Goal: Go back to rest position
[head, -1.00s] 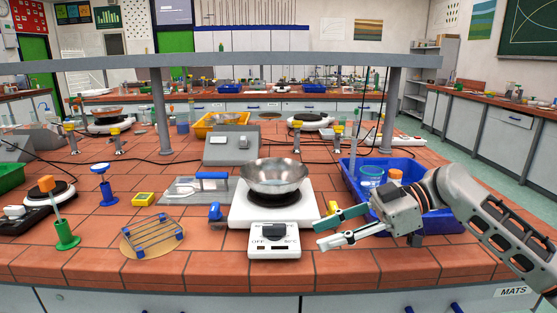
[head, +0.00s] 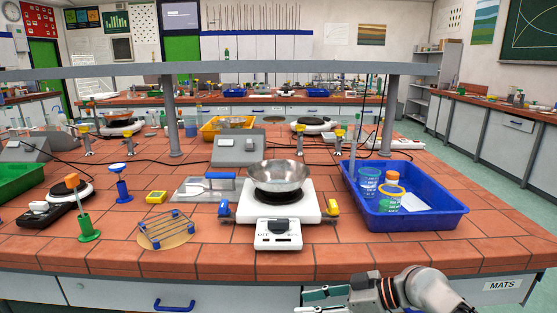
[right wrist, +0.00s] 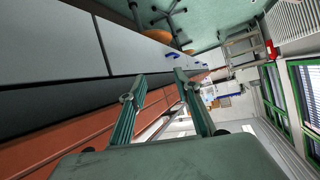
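My right gripper (head: 308,298) is low at the bottom of the head view, in front of the bench's front edge and below its top. In the right wrist view my right gripper (right wrist: 158,100) shows two green fingers spread apart with nothing between them. My left gripper is not in the head view. A metal bowl (head: 279,176) sits on the white hotplate (head: 308,205), whose front panel has a black knob.
The tiled bench (head: 350,257) fills the middle. A blue tray (head: 408,222) with beakers stands at the right. Cabinet fronts (head: 120,293) lie below the edge.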

